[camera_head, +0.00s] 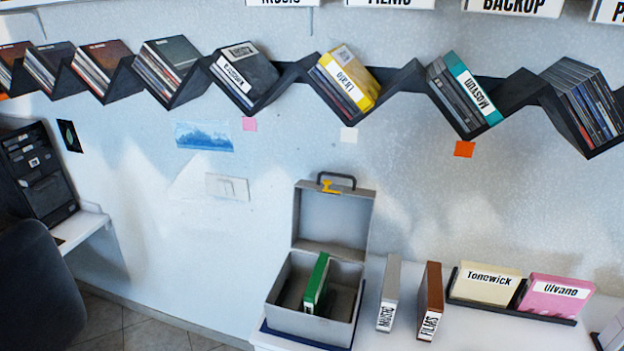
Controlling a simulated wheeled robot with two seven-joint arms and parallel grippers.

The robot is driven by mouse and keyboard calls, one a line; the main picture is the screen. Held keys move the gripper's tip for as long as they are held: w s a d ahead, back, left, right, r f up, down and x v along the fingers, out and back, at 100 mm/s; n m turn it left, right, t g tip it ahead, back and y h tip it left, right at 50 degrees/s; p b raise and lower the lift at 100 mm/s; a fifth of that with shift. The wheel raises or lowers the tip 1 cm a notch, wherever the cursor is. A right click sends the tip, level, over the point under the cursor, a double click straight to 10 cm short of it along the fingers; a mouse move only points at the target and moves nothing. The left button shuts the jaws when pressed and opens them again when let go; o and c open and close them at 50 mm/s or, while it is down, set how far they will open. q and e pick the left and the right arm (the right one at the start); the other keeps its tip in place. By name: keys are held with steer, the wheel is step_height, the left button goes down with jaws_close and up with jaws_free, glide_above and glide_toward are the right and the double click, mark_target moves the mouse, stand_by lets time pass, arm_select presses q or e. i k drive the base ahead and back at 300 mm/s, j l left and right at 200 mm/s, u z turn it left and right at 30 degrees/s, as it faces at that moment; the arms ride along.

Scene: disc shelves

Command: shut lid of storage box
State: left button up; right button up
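The grey storage box (283,317) stands at the left end of the white table, on a dark blue base. Its lid (335,217) is open and stands upright along the back edge. The lid has a dark handle (337,181) on top and a yellow latch (330,187). A green case (317,283) stands tilted inside the box, rising to about the rim. Neither of my grippers shows in the head view.
A grey case (389,290) and a brown case (431,300) stand right of the box. A dark holder (511,307) carries a cream case (485,283) and a pink case (556,297). A zigzag shelf (291,72) of discs hangs above.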

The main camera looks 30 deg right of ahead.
mark_target(338, 225)
steer(key=k+l, duration=0.2)
steer(key=l, duration=0.15)
steer(key=k+l, duration=0.25)
steer(key=k+l+z, duration=0.1)
steer(key=l, duration=0.35)
steer(key=k+l, duration=0.3)
